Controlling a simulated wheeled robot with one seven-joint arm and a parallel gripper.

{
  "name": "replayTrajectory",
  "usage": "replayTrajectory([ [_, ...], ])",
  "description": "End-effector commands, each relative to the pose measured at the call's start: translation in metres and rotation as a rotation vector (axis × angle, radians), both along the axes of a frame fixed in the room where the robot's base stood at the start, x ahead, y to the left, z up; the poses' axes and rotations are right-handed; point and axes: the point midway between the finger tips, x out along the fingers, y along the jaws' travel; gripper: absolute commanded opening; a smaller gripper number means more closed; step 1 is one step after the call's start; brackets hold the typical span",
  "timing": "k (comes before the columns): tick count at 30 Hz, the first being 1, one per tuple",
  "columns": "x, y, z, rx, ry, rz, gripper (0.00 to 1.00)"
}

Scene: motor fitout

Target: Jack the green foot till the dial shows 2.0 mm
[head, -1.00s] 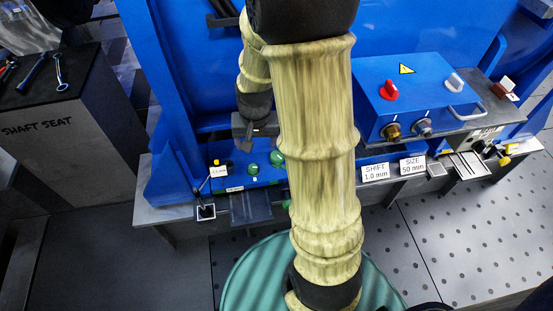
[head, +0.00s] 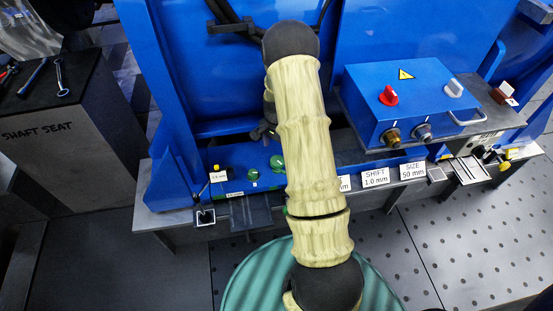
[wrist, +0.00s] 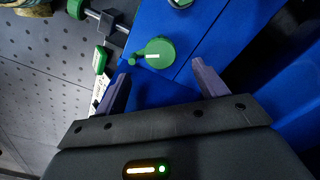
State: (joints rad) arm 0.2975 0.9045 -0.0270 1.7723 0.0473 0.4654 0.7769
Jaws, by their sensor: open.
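A round green knob (wrist: 160,50) with a white mark and a small side grip sits on the blue base in the wrist view. My gripper (wrist: 160,70) is open, its two fingers apart, with the knob showing just beyond and between the tips. I cannot tell the height between them. Two green knobs, one on the left (head: 253,174) and one on the right (head: 277,161), show beside my arm in the head view. A small readout (head: 218,176) stands left of them; its digits are too small to read surely. I cannot tell which part is the green foot.
A blue box with a red knob (head: 389,95) stands right of my arm. White SHIFT 1.0 mm (head: 375,177) and SIZE 50 mm (head: 412,169) cards line the front edge. A dark stand (head: 60,130) marked SHAFT SEAT is at left.

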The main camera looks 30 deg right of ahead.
Motion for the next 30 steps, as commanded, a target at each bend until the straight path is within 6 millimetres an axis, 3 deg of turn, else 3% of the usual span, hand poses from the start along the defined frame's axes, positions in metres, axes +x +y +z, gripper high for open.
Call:
replayTrajectory([
  [7,0.000,0.000,-0.015,0.000,0.002,0.001,0.72],
  [18,-0.001,0.001,-0.068,0.001,0.002,0.002,0.72],
  [30,0.000,0.000,-0.075,0.000,0.000,0.002,0.70],
])
